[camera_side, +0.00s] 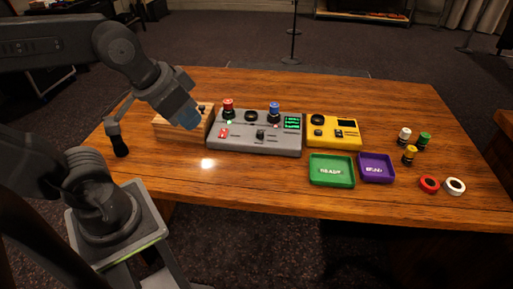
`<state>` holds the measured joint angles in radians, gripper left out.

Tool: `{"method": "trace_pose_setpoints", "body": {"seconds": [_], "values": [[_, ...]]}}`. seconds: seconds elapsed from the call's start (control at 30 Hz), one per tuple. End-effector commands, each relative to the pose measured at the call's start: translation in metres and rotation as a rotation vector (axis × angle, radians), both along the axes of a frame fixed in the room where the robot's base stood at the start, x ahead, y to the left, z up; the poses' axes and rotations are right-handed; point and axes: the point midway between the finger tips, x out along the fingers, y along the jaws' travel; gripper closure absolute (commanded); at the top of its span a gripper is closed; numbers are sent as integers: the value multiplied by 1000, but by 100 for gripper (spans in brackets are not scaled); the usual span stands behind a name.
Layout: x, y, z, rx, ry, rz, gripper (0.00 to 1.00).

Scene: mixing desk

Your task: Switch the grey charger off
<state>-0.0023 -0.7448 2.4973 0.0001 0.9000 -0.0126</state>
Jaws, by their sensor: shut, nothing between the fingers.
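The grey charger (255,145) is a sloped grey box in the middle of the desk. On its face are a red switch (223,133) at the left, a dark round knob (251,116), a small black control (260,134) and a lit green display (292,123). A red-topped piece (228,106) and a blue-topped piece (274,108) stand at its back. The switch's position is too small to tell. My gripper (188,120) is shut and empty, left of the charger and over the wooden block, apart from the switch.
The wooden block (175,133) is left of the charger. A yellow device (347,143), a green tray (331,182) and a purple tray (376,180) are to its right. The desk in front of the charger is clear.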

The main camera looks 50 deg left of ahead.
Motion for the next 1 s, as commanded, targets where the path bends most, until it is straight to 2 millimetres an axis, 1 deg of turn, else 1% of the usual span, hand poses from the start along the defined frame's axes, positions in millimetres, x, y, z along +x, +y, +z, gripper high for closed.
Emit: {"method": "trace_pose_setpoints", "body": {"seconds": [0.07,0.17,0.27,0.47,0.67,0.8,0.9,1.0], "values": [[6,3,1,-18,10,50,100],[19,11,2,-65,32,178,100],[39,24,2,-135,63,377,100],[85,60,-7,-287,114,849,100],[126,107,-27,-422,138,1332,100],[149,143,-48,-504,139,1667,100],[160,167,-64,-549,132,1878,100],[168,186,-78,-582,121,2045,100]]}}
